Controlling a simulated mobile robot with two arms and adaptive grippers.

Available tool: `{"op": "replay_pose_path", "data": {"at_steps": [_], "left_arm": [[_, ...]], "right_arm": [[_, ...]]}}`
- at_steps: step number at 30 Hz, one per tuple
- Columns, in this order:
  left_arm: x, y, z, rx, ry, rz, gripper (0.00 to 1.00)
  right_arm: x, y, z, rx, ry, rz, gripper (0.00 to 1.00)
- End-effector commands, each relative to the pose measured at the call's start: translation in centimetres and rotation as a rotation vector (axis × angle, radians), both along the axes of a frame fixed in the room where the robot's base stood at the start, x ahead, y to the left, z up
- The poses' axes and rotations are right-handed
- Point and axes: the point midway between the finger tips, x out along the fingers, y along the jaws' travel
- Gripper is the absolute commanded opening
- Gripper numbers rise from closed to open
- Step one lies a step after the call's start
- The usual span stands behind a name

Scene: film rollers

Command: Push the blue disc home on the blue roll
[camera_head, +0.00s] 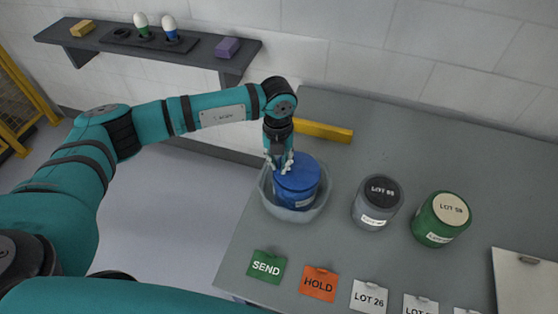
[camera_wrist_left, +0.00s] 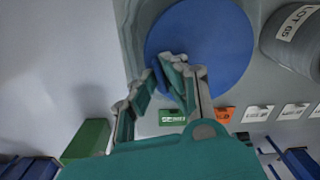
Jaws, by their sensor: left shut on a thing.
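The blue roll (camera_head: 296,199) stands in a grey, see-through round tub (camera_head: 270,204) at the table's left edge. The blue disc (camera_head: 300,175) lies over its top; in the left wrist view the disc (camera_wrist_left: 220,45) shows as a large blue round face. I cannot tell whether a gap is left between disc and roll. My left gripper (camera_head: 281,165) comes down at the disc's far left side. In the left wrist view its fingers (camera_wrist_left: 172,82) are closed around a small blue piece, which appears to belong to the disc. My right gripper is not in view.
A grey roll (camera_head: 377,204) and a green roll (camera_head: 440,220) stand to the right. SEND (camera_head: 266,266), HOLD (camera_head: 319,284) and LOT cards line the front. A yellow bar (camera_head: 323,132) lies behind. A wall shelf (camera_head: 110,40) holds small items. The table's back right is clear.

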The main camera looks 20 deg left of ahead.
Motion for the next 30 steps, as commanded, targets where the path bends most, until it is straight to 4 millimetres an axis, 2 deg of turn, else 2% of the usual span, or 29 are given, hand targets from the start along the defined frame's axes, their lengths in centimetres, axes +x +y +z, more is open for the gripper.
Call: {"op": "replay_pose_path", "data": {"at_steps": [30], "left_arm": [[0.0,0.0,-1.1,-0.001,0.000,0.000,0.00]], "right_arm": [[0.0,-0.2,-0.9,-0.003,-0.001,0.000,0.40]]}}
